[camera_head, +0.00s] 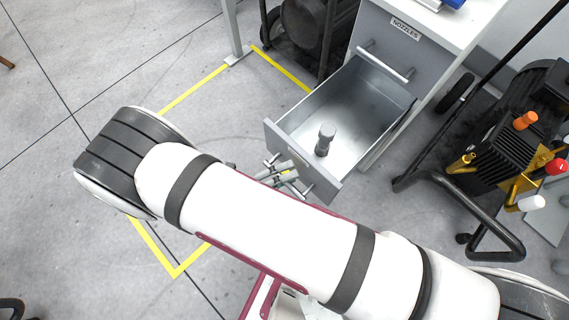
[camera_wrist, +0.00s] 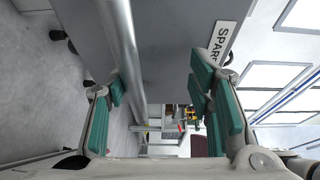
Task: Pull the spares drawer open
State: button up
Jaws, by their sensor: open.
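The spares drawer (camera_head: 365,105) stands pulled out of the white cabinet in the head view, its inside showing. A grey cylindrical part with a wider head (camera_head: 325,138) stands in it. In the wrist view its grey front (camera_wrist: 175,40) carries a partly hidden label reading "SPAR" (camera_wrist: 221,40). The drawer's bar handle (camera_wrist: 122,45) runs between the fingers, close to the left one. My gripper (camera_wrist: 158,88) is open around the bar, with a gap toward the right finger. In the head view my gripper (camera_head: 284,174) is at the drawer front, partly hidden by my arm.
A closed drawer labelled "NOZZLES" (camera_head: 405,29) with its own handle (camera_head: 387,62) sits above. A black-framed machine (camera_head: 500,150) stands on the right. Dark equipment (camera_head: 310,35) stands left of the cabinet. Floor with yellow tape (camera_head: 178,268) is clear on the left.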

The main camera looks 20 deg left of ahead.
aim_at(303, 158)
jog(key=o, duration=1.1)
jog(key=r, duration=0.6)
jog(key=shift+w+a+r, duration=0.1)
jog(key=shift+w+r, duration=0.15)
jog(key=shift+r, duration=0.1)
jog(key=shift+a+r, duration=0.1)
jog(key=shift+r, duration=0.65)
jog(key=shift+g+y, duration=0.5)
jog(key=shift+g, duration=0.2)
jog(key=f, duration=0.3)
jog(key=s+f, duration=0.1)
jog(key=shift+d+f, duration=0.35)
jog(key=shift+c, duration=0.3)
